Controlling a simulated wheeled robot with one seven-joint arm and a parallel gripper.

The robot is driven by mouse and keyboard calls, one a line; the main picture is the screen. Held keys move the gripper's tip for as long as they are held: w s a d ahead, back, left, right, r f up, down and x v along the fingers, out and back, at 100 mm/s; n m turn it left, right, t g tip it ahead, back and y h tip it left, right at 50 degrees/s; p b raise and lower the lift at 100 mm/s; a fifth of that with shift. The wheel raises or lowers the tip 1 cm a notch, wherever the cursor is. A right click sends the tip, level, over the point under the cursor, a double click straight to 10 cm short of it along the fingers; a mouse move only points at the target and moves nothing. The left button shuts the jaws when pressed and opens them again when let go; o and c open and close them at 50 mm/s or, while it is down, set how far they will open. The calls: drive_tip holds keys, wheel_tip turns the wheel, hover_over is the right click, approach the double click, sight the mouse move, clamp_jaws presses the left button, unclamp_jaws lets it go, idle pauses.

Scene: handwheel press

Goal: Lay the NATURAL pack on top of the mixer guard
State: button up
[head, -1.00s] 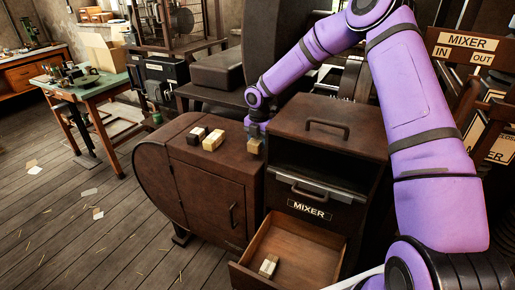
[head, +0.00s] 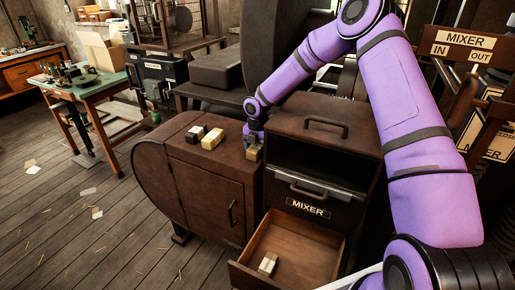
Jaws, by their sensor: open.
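A brown rounded housing, which I take for the mixer guard (head: 178,148), stands left of the unit labelled MIXER. A tan pack (head: 253,153) is at the right end of its flat top. My gripper (head: 254,141) points down, open, right at this pack; I cannot tell whether the fingers touch it. A dark pack with a white end (head: 195,134) and a yellowish pack (head: 212,138) lie together on the left of the top. Another pale pack (head: 268,263) lies in the open drawer (head: 300,248). No pack's print is readable, so I cannot tell which is NATURAL.
The MIXER unit (head: 325,120) with a top handle stands close right of my gripper. Its drawer sticks out at the bottom. A MIXER IN/OUT board (head: 465,40) is at the right. A green table (head: 95,82) stands at the left.

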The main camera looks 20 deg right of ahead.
wheel_tip(320, 180, up, 12)
drive_tip(key=shift+r, duration=0.15)
idle(0.5)
